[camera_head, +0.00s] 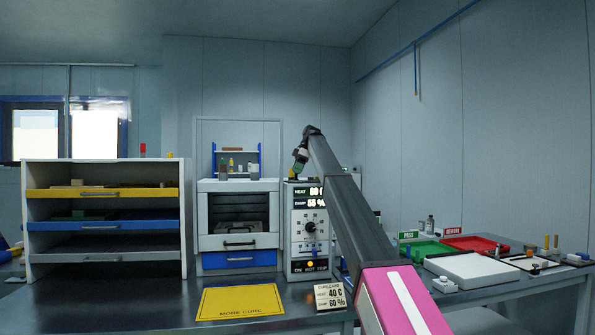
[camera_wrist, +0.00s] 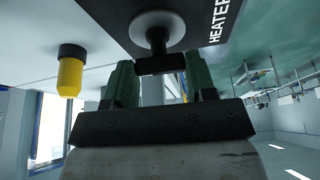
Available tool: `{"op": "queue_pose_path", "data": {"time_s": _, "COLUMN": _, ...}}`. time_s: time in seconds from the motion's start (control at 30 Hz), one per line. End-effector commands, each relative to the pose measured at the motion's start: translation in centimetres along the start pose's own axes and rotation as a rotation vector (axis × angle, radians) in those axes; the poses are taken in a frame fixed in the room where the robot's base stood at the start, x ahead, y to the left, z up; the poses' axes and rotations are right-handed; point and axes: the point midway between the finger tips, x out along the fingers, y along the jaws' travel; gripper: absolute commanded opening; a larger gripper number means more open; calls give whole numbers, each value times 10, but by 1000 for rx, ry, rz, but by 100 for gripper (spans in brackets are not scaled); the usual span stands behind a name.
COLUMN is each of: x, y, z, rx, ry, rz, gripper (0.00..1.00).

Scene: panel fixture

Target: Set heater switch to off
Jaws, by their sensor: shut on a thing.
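The heater switch (camera_wrist: 157,42) shows in the wrist view as a black stem and crossbar on a round grey base, beside a "HEATER" label (camera_wrist: 218,20). My gripper (camera_wrist: 161,72) has its green fingers on either side of the crossbar and is shut on it. In the head view, my gripper (camera_head: 299,168) reaches down to the top of the white control box (camera_head: 288,230). The switch cannot be made out there. The box's displays read about 60 C heat and 55 % damp.
A yellow part with a black collar (camera_wrist: 70,72) is left of the switch in the wrist view. An oven-like cabinet (camera_head: 237,212) stands left of the box. A card (camera_head: 329,296) and a yellow mat (camera_head: 240,301) lie in front. Trays (camera_head: 470,268) are at right.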

Motion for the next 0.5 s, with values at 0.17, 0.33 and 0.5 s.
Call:
{"op": "queue_pose_path", "data": {"time_s": 0.17, "x": 0, "y": 1, "z": 0, "rx": -61, "ry": 0, "rz": -19, "gripper": 27}}
{"op": "queue_pose_path", "data": {"time_s": 0.33, "x": 0, "y": 1, "z": 0, "rx": -90, "ry": 0, "rz": -29, "gripper": 27}}
{"op": "queue_pose_path", "data": {"time_s": 0.5, "x": 1, "y": 1, "z": 0, "rx": -98, "ry": 1, "rz": -32, "gripper": 27}}
